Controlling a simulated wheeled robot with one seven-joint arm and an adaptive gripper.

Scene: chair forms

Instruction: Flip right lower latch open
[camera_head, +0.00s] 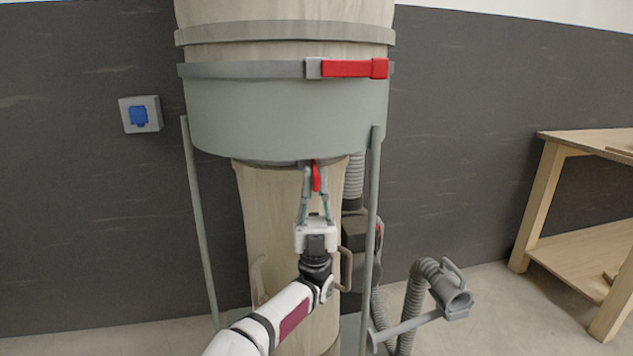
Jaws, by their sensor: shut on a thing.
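A red lower latch (316,178) hangs under the bottom rim of the grey-green drum (290,115), pointing down. My gripper (315,178) reaches up from below, with its fingers on either side of the red latch and closed on it. A second red latch (350,68) lies flat along the upper metal band, at the right of the drum's front. The fingertips and the latch's upper end are partly hidden close under the drum rim.
Grey support legs stand at left (200,230) and right (371,240) of my arm. A grey hose (412,300) with a nozzle (450,295) stands at lower right. A wooden table (560,245) is at far right. A blue socket (139,115) is on the dark wall.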

